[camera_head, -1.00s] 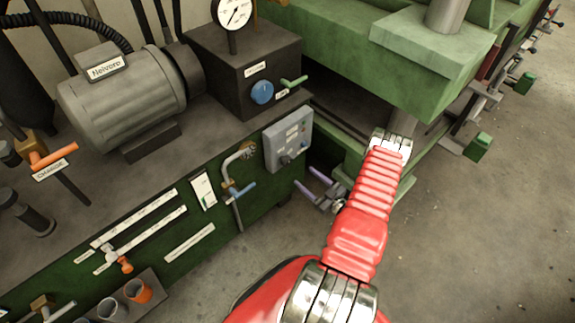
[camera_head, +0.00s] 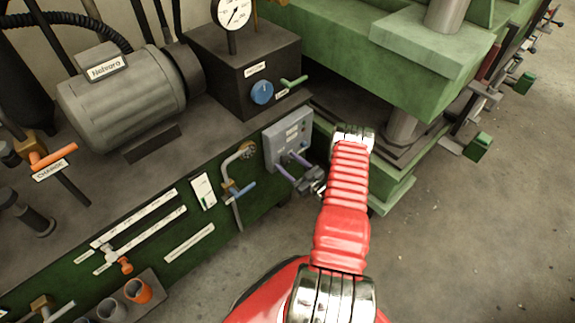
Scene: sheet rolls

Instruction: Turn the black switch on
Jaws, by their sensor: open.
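A grey control box (camera_head: 274,146) with small labels is fixed at the right end of the green bench front. A black switch showed low on its face a second ago; now my gripper's fingers cover that spot and I cannot make the switch out clearly. My gripper (camera_head: 284,161) is open, its two purple fingers pointing left at the lower part of the box. The fingertips overlap the box face in this view; I cannot tell whether they touch it. My red arm comes up from the bottom of the picture.
A blue-handled pipe valve (camera_head: 241,191) is left of the box. A black block with a blue knob (camera_head: 262,92) and green lever (camera_head: 293,82) stands above. The green press (camera_head: 400,70) rises behind my arm. Open concrete floor (camera_head: 480,240) lies to the right.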

